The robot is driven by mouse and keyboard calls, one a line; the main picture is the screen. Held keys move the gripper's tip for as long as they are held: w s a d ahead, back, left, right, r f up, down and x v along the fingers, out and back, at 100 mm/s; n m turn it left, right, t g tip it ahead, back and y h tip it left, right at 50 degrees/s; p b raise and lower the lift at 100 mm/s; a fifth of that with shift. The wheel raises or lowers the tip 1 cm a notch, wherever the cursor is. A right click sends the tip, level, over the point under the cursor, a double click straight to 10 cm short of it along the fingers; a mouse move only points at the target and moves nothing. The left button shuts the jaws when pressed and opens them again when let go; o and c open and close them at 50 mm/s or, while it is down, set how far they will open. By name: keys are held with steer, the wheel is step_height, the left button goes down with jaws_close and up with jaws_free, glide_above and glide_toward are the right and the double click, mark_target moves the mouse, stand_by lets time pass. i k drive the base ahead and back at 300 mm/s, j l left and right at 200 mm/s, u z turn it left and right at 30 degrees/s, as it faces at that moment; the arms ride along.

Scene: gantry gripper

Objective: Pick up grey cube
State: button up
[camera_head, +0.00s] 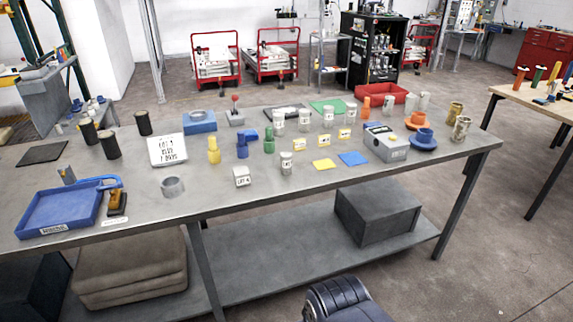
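A small pale grey cube (242,180) with a printed label on its front stands near the front edge of the long grey workbench (215,197), left of the middle. Nothing touches it. A larger grey box (388,149) with a yellow button on top stands further right on the bench. My gripper's fingers do not show in this view. A dark, ribbed, rounded part at the bottom edge, in front of the bench, may be part of my arm.
A labelled clear jar (286,164) stands right of the cube, and a grey ring (173,187) lies left of it. Yellow (214,152) and blue (242,146) pieces stand behind. A blue tray (60,209) is at the left. The bench between ring and cube is clear.

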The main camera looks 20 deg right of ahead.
mark_target(241, 177)
steer(key=i+j+z, duration=0.4)
steer(key=i+j, duration=0.15)
steer(key=j, duration=0.15)
steer(key=i+j+z, duration=0.2)
steer(key=j, duration=0.2)
